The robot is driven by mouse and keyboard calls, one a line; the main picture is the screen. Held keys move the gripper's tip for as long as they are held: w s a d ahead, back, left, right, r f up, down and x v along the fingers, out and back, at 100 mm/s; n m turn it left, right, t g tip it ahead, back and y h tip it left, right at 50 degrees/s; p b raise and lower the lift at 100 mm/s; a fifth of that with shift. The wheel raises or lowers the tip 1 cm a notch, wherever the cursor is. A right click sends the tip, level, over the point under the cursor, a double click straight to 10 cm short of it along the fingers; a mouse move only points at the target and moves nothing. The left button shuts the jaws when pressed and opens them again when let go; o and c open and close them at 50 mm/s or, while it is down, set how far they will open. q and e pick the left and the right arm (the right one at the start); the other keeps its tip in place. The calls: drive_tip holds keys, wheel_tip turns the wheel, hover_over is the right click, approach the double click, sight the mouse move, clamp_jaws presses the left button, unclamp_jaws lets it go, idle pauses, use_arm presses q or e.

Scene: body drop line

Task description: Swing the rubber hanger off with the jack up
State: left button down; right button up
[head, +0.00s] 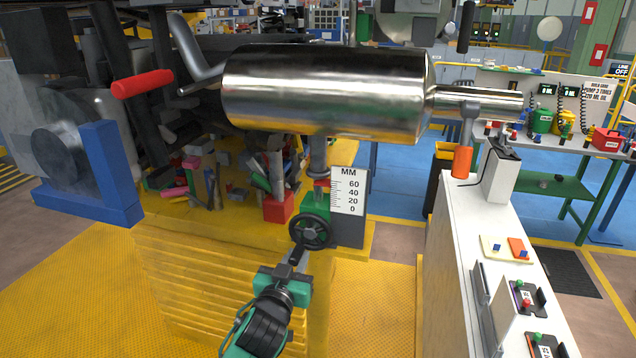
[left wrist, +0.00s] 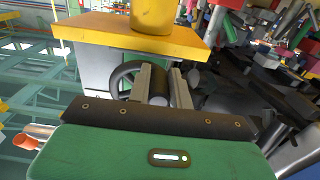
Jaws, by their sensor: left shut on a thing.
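A green jack (head: 316,208) with a black handwheel (head: 311,231) stands under the shiny muffler (head: 325,95). Its grey post reaches up to the muffler's underside; a red band on it sits near the 60 mark of the white MM scale (head: 348,190). My left gripper (head: 297,256) is shut on the handwheel's rim, and the left wrist view shows its fingers (left wrist: 166,86) closed at the black wheel (left wrist: 124,76). My right gripper is not in view.
A red-handled bar (head: 142,83) and a blue bracket (head: 108,175) are at the left. A white bench (head: 455,235) with switches stands at the right. A yellow stepped platform (head: 190,265) lies below the jack. Loose parts crowd the area behind it.

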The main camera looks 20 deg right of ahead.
sight(294, 236)
use_arm(q)
drive_tip(key=shift+r, duration=0.3)
drive_tip(key=shift+w+a+r+p, duration=0.15)
drive_tip(key=shift+a+r+p, duration=0.05)
drive_tip(key=shift+r+p, duration=0.25)
drive_tip(key=shift+w+a+r+p, duration=0.15)
drive_tip(key=shift+a+r+p, duration=0.05)
drive_tip(key=shift+r+p, duration=0.2)
drive_tip(key=shift+w+a+r, duration=0.15)
drive_tip(key=shift+a+r, duration=0.05)
drive_tip(key=shift+a+f, duration=0.1)
drive_tip(key=shift+w+r+p, duration=0.1)
drive_tip(key=shift+r+p, duration=0.55)
drive_tip(key=shift+p, duration=0.15)
drive_tip(key=c, duration=1.3)
unclamp_jaws()
drive_tip(key=shift+f, duration=0.2)
